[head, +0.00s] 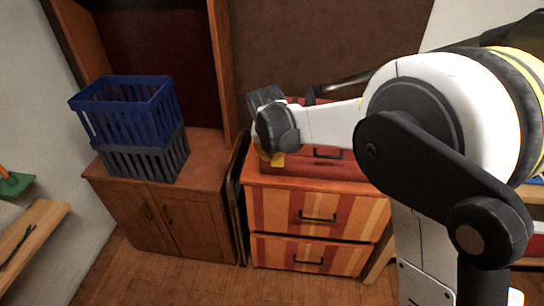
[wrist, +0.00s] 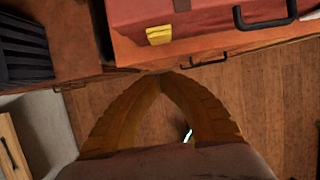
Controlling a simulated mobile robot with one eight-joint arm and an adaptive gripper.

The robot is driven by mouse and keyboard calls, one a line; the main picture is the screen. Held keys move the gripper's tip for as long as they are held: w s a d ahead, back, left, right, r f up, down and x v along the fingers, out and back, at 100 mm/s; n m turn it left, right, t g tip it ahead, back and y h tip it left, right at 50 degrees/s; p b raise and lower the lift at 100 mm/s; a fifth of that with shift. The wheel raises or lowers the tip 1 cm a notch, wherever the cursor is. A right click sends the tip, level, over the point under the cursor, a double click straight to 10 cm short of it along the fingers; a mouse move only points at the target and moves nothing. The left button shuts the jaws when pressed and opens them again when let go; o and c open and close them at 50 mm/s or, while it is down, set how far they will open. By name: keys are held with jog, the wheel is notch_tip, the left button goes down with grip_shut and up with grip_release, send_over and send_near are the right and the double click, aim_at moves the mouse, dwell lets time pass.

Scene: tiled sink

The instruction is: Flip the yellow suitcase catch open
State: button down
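The red suitcase (head: 340,170) lies on top of the striped drawer cabinet, partly hidden behind my arm in the head view. It also shows at the top of the wrist view (wrist: 215,17), with a dark handle (wrist: 265,20) on its front. The yellow catch (wrist: 159,35) is on the suitcase front, left of the handle. My gripper (wrist: 163,75) has its two yellowish fingers meeting at the tips, with nothing between them. In the wrist view the tips appear below the catch, apart from it. In the head view my wrist largely hides that area.
The striped drawer cabinet (head: 318,206) has dark pull handles. To the left, stacked blue (head: 130,112) and dark crates (head: 145,158) stand on a brown cabinet (head: 170,220). Wooden floor (head: 190,280) is open in front. A wooden shelf (head: 30,235) is at far left.

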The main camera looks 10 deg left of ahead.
aim_at(274, 167)
jog(key=shift+s+f+g+p, duration=0.4)
jog(key=shift+g+p, duration=0.3)
jog(key=shift+p, duration=0.25)
jog(key=shift+f, duration=0.1)
jog(key=shift+w+f+b, duration=0.8)
jog(key=shift+w+f, duration=0.3)
jog(key=shift+f, duration=0.5)
jog(key=shift+w+f+b, duration=0.75)
jog(key=shift+w+f, duration=0.35)
jog(key=shift+f, duration=0.5)
jog(key=shift+w+f+b, duration=0.8)
jog(key=shift+w+f, duration=0.3)
jog(key=shift+f, duration=0.5)
